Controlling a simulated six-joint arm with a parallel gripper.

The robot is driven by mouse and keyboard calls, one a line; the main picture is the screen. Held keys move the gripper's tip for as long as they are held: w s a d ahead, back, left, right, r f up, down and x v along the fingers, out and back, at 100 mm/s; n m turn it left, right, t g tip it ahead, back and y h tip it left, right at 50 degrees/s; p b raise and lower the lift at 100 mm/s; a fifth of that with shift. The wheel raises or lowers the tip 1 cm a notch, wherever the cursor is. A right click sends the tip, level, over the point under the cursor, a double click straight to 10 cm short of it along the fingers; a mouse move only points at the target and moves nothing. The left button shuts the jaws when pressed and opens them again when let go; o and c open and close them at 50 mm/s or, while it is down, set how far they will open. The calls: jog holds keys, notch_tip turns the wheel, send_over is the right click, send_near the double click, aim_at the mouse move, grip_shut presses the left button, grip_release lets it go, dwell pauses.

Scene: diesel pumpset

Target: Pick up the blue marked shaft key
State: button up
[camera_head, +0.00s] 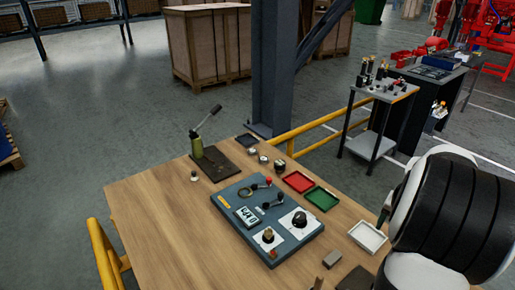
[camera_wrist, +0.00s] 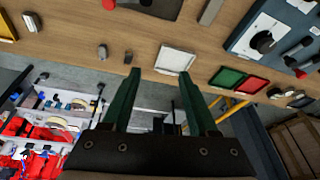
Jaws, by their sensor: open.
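My gripper (camera_wrist: 159,74) is open and empty in the wrist view, its two dark green fingers wide apart. The fingertips show just below the white tray, near the table's edge. I cannot make out a blue mark on any small part, so I cannot tell which one is the blue marked shaft key. A longer grey block (camera_wrist: 210,12) lies farther up; a grey block (camera_head: 332,258) also shows in the head view.
The wooden table (camera_head: 165,225) bears a blue-grey panel (camera_head: 232,203) with knobs and levers. A red tray (camera_head: 298,181), a green tray (camera_head: 321,198) and a white tray (camera_head: 353,244) line its right side. Yellow rails (camera_head: 305,127) run beyond.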

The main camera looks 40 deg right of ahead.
jog(key=s+d+f+m+g+h, duration=0.1)
jog(key=s+d+f, duration=0.1)
jog(key=s+d, duration=0.3)
jog(key=s+d+f+m, duration=0.1)
jog(key=s+d+f, duration=0.15)
jog(key=s, duration=0.45)
jog(key=x, duration=1.4)
jog(key=shift+s+f, duration=0.1)
jog(key=shift+f, duration=0.25)
grip_shut()
